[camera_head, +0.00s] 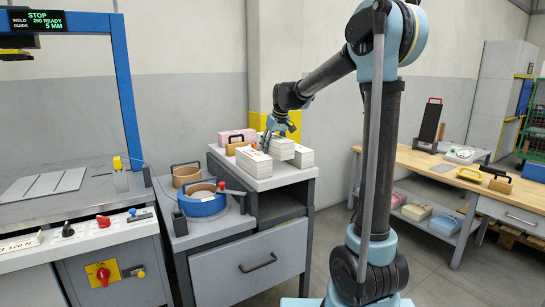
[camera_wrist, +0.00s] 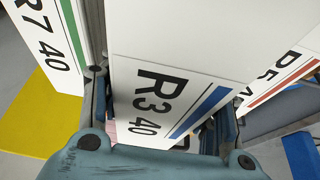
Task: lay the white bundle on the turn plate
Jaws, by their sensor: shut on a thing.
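My gripper (camera_head: 279,125) is over the steel cabinet at the centre, pointing down. It is shut on a white bundle (camera_head: 281,149). In the wrist view this bundle (camera_wrist: 190,50) shows a label "R3 40" with a blue stripe, and my gripper's fingers (camera_wrist: 160,108) stand on either side of it. Whether it is clear of the cabinet top I cannot tell. Other white bundles stand beside it: one at left (camera_head: 254,161) and one at right (camera_head: 303,157).
A pink bundle (camera_head: 232,136) lies behind on the cabinet top (camera_head: 275,179). In the wrist view, a green-striped bundle "R7 40" (camera_wrist: 48,35) and a red-striped one (camera_wrist: 285,85) are close on both sides.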

